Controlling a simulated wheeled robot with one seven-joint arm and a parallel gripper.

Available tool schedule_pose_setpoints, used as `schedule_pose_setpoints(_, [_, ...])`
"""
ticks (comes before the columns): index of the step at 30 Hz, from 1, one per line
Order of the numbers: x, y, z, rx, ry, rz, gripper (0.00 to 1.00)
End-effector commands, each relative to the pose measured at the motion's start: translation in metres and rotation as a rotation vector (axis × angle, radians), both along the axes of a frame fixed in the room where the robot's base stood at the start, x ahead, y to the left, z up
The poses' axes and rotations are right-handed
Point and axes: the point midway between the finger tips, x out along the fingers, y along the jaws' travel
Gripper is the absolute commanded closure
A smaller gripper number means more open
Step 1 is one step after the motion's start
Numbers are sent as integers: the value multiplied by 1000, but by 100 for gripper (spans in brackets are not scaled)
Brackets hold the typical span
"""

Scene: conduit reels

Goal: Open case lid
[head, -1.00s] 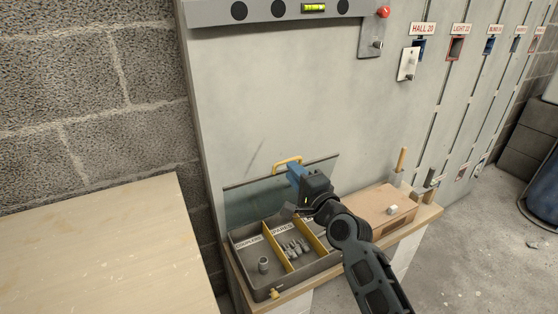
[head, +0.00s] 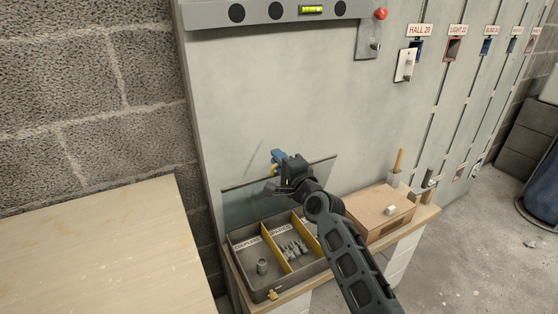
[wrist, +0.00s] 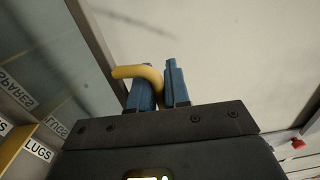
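The case (head: 262,291) is a grey open-topped tray on a wooden shelf, with yellow dividers and labelled compartments. Its see-through lid (head: 243,205) stands steeply raised at the back, close to the grey board. The lid also shows at the left of the wrist view (wrist: 70,50). A yellow handle (wrist: 137,72) sits at the lid's top edge. My gripper (head: 278,158) is at this handle, above the lid edge. In the wrist view, its blue fingers (wrist: 159,88) stand close together with the handle bar between them. My gripper and arm hide part of the lid and case.
Grey fittings (head: 292,249) lie in the case. A brown box (head: 375,213) stands to its right on the shelf. A light wooden table (head: 100,245) is at the left. The grey board (head: 300,90) rises directly behind the lid.

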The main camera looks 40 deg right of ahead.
Motion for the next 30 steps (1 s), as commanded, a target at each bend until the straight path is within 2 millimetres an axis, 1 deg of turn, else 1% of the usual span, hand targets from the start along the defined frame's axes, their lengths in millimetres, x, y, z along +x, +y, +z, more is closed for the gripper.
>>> schedule_pose_setpoints(1, [0,0,0,0,1,0,89])
schedule_pose_setpoints(4, [0,0,0,0,1,0,99])
schedule_pose_setpoints(5, [0,0,0,0,1,0,100])
schedule_pose_setpoints(20, [-1,0,-2,0,-1,0,100])
schedule_pose_setpoints(30, [-16,5,-13,-19,-69,0,100])
